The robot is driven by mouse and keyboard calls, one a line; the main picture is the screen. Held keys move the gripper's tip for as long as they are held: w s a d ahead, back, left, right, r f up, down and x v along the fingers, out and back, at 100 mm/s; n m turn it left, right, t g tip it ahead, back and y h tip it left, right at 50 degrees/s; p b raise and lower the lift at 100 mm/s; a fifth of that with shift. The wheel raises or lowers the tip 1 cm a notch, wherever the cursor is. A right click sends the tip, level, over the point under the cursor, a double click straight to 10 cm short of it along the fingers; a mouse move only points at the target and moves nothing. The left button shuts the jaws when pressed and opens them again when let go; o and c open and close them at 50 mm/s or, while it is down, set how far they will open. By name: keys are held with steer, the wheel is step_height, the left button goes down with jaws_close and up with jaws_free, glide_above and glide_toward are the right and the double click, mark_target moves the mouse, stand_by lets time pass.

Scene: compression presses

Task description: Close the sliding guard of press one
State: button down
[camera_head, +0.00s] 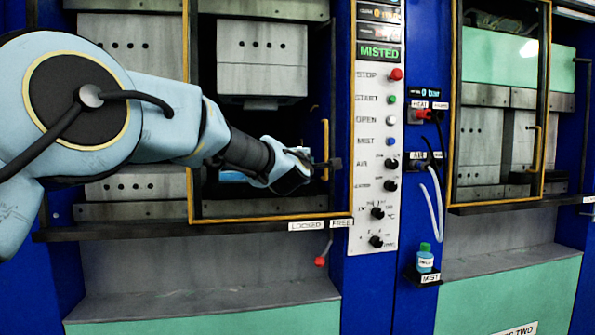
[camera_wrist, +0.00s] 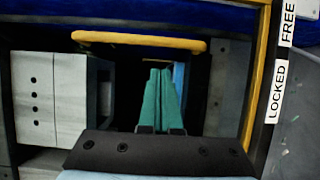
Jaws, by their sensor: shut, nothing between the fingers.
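Press one's sliding guard (camera_head: 190,120) is a yellow-edged frame over the right part of the press opening; the left part is uncovered. Its upright yellow handle (camera_head: 325,135) is near the guard's right side. In the wrist view, my teal fingers (camera_wrist: 160,72) are together, just below the handle (camera_wrist: 138,41) in the picture, which is the handle's left side. Whether they touch it I cannot tell. The label LOCKED (camera_head: 306,226) and the label FREE (camera_head: 341,223) are on the rail below.
A control panel (camera_head: 376,220) with buttons and knobs stands just right of the handle. A red-knobbed lever (camera_head: 320,262) hangs below the rail. The second press's guard (camera_head: 451,110) is farther right. A teal bottle (camera_head: 425,258) stands on a small shelf between the presses.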

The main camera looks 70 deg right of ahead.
steer(key=a+b, duration=0.4)
steer(key=a, duration=0.6)
steer(key=shift+w+a+b, duration=0.2)
steer(key=shift+w+b, duration=0.15)
steer(key=shift+w, duration=0.1)
